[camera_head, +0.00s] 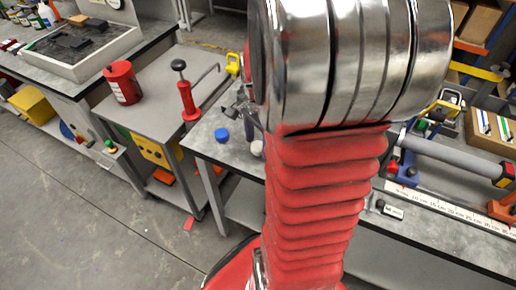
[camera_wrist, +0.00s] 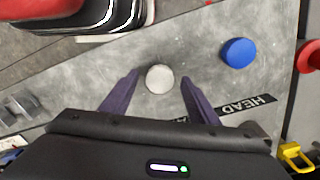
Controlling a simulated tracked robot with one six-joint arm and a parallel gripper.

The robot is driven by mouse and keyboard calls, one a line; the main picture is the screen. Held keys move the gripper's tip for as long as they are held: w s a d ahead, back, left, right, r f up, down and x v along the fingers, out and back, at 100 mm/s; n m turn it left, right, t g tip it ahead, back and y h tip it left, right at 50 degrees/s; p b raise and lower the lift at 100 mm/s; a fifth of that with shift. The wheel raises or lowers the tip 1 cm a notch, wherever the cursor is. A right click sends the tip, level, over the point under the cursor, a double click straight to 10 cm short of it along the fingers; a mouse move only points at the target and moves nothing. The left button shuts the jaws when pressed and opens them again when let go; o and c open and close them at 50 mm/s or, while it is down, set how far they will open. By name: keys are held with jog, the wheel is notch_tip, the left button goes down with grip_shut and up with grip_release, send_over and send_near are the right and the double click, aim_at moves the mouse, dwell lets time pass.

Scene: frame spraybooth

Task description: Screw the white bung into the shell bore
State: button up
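The white bung (camera_wrist: 159,79) stands on the grey bench top, a round pale disc from above in the wrist view. My gripper (camera_wrist: 159,75) is open, with one purple finger on each side of the bung and a visible gap to each. Whether the fingertips are down at bung height I cannot tell. In the head view, the white bung (camera_head: 257,148) shows at the bench's near left part, partly hidden by my arm. A blue bung (camera_wrist: 239,52) stands to its right in the wrist view, and to its left in the head view (camera_head: 221,134). I cannot make out the shell bore.
My arm hides the middle.

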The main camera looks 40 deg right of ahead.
jog(key=c, duration=1.1)
notch_tip(320, 180, up, 10)
jog(key=shift+r, duration=0.1)
dwell(0.7)
